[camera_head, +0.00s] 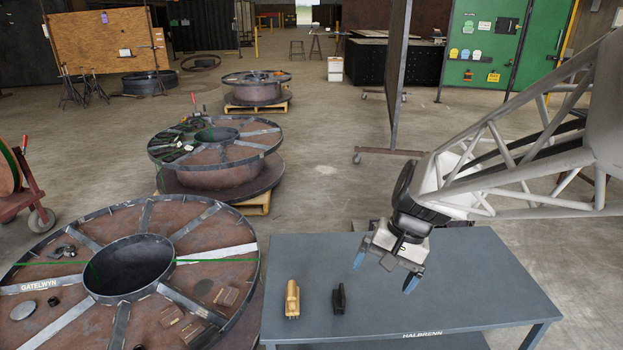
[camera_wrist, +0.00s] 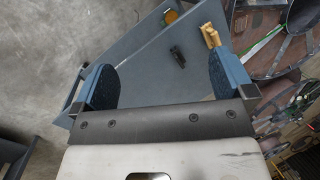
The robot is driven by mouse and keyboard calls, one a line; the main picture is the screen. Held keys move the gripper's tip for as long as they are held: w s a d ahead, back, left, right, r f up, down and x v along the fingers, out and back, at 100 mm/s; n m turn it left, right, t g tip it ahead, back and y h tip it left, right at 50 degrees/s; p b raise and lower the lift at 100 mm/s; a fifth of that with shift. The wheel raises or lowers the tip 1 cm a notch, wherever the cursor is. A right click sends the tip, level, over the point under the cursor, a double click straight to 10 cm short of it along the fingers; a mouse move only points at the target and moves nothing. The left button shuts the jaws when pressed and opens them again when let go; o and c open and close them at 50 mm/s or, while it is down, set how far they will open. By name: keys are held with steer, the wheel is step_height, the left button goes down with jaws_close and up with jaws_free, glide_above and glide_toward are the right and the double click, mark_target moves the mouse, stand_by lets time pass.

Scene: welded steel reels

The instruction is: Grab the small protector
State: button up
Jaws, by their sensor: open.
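One is a tan, blocky piece (camera_head: 292,299), also at the upper right of the wrist view (camera_wrist: 210,36). The other is a smaller black piece (camera_head: 339,299), left of the tan one in the wrist view (camera_wrist: 177,57). I cannot tell for certain which is the small protector; the black one is the smaller. My gripper (camera_head: 385,273) is above the table, right of both pieces. Its blue fingers (camera_wrist: 160,78) are wide apart with nothing between them.
A large rusty reel (camera_head: 75,285) marked GATELWYN, bearing loose parts, stands left of the table. More reels (camera_head: 215,150) stand behind it. An orange round thing (camera_wrist: 171,17) shows near the table edge in the wrist view. The table's right side is bare.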

steer(key=w+f+m+g+y, duration=0.1)
steer(key=w+f+m+y, duration=0.2)
steer(key=w+f, duration=0.45)
steer(key=m+t+y, duration=0.2)
steer(key=m+y, duration=0.5)
steer(key=m, duration=0.4)
glide_toward(337, 299)
steer(key=shift+x, duration=1.25)
steer(key=shift+w+f, duration=0.15)
steer(key=shift+x, duration=1.2)
steer(key=shift+x, duration=2.6)
